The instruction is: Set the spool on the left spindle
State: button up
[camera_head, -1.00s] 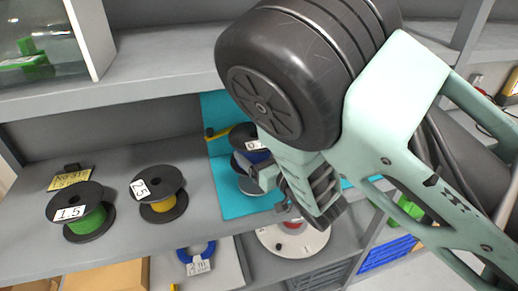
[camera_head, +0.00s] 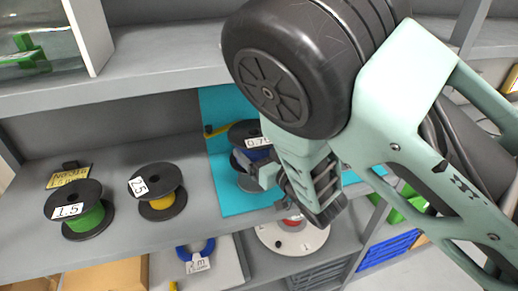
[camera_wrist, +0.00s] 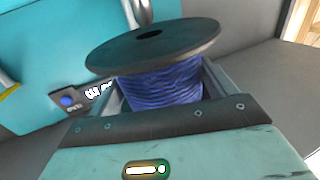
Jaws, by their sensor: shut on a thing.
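A spool of blue wire with black flanges and a "0.75" label (camera_head: 249,133) is held by my gripper (camera_head: 258,170), above the turquoise panel on the shelf. In the wrist view the blue spool (camera_wrist: 165,85) sits upright between my fingers, its dark top flange and centre hole showing. A metal post (camera_wrist: 141,12) rises behind the flange in the wrist view. It may be a spindle; which one I cannot tell. A grey disc (camera_head: 250,184) shows below the spool in the head view. My gripper and arm hide the area to the right.
A green-wire spool (camera_head: 86,212) labelled 1.5 and a yellow-wire spool (camera_head: 160,194) labelled 2.5 stand on the shelf to the left. A yellow-ended rod (camera_head: 216,131) is at the turquoise panel (camera_head: 232,205). A white reel (camera_head: 290,242) lies below. An upper shelf edge (camera_head: 130,100) runs above.

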jog(key=shift+w+f+b, duration=0.1)
jog(key=shift+f+b, duration=0.35)
jog(key=shift+b, duration=0.1)
jog(key=shift+f+b, duration=0.3)
dwell(0.3)
jog(key=shift+f+b, duration=1.1)
jog(key=shift+f, duration=0.05)
jog(key=shift+f, duration=0.1)
jog(key=shift+f+b, duration=0.3)
